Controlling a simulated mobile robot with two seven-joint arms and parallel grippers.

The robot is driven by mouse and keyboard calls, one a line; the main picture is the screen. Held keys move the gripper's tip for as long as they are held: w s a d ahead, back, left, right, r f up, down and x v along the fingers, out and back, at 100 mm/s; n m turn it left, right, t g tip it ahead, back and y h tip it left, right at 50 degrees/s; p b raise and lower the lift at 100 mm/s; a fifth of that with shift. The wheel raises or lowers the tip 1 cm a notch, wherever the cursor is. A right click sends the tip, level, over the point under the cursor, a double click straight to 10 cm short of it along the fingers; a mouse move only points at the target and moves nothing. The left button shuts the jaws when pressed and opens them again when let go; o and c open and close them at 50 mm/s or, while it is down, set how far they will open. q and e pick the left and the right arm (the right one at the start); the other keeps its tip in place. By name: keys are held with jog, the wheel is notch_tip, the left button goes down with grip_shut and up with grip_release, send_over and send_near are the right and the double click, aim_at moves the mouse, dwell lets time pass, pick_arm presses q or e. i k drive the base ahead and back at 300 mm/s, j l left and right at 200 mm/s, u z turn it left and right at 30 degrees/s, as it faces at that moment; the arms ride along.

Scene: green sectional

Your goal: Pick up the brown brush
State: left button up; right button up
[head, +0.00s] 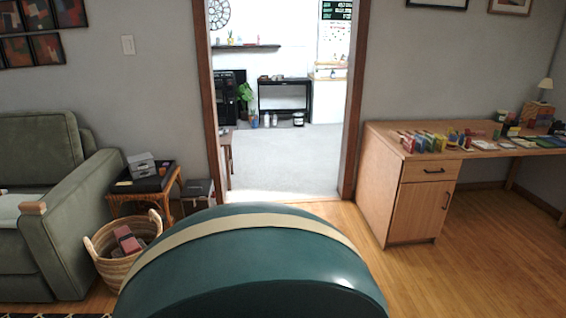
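I cannot pick out a brown brush for certain. A small brown block-like item (33,208) lies on the near end of the green sofa (75,215) at the left; it is too small to tell whether it is a brush. Several small items lie on the wooden desk (390,190) at the right, too small to name surely. Neither of my grippers is in view.
A large rounded teal shape with a tan band (250,265) fills the bottom middle, close by. A wicker basket (115,262) and a small side table (120,205) stand beside the sofa. An open doorway (275,160) is ahead. Wooden floor (470,265) is clear at right.

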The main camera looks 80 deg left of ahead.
aim_at(31, 208)
jog(key=u, duration=4.2)
